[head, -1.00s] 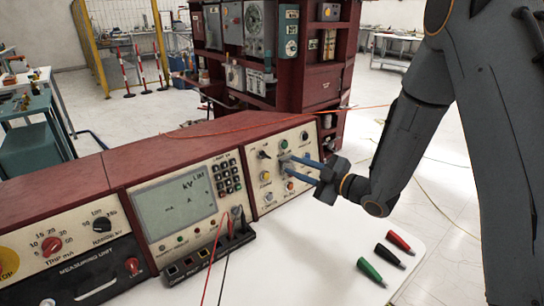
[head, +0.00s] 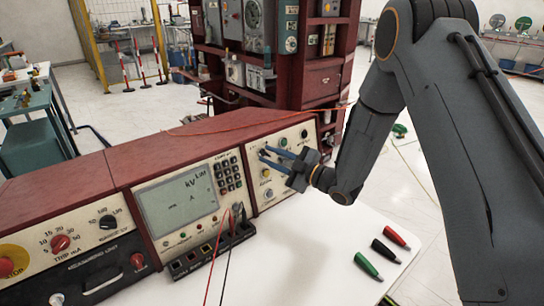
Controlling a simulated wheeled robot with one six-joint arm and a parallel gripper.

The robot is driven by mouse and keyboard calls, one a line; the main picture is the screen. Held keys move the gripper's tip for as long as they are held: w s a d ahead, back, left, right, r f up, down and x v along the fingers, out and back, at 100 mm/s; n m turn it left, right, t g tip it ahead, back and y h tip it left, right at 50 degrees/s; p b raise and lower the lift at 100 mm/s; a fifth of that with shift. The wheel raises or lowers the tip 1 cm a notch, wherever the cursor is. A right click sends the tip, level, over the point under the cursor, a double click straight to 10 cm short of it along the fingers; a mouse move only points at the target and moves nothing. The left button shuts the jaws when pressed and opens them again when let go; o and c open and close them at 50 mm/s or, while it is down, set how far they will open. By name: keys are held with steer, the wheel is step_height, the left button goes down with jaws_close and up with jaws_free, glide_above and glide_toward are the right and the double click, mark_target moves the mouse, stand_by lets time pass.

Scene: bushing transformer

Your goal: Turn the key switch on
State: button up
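The test console's right panel (head: 258,192) carries several small knobs and coloured buttons. A small dark switch, likely the key switch, is at this panel's upper left, where my fingertips now cover it. My gripper (head: 264,153) points left at that spot, with its two blue fingers apart and a gap between them. The fingertips are at or just in front of the panel; I cannot tell if they touch the switch or have it between them.
The console's middle panel has a display (head: 178,200) and a keypad (head: 229,174). Red and black leads hang from sockets (head: 212,245) in front. Red, black and green plugs (head: 385,252) lie on the white table (head: 310,262). A red cabinet (head: 322,88) stands behind.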

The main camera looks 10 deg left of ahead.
jaws_close()
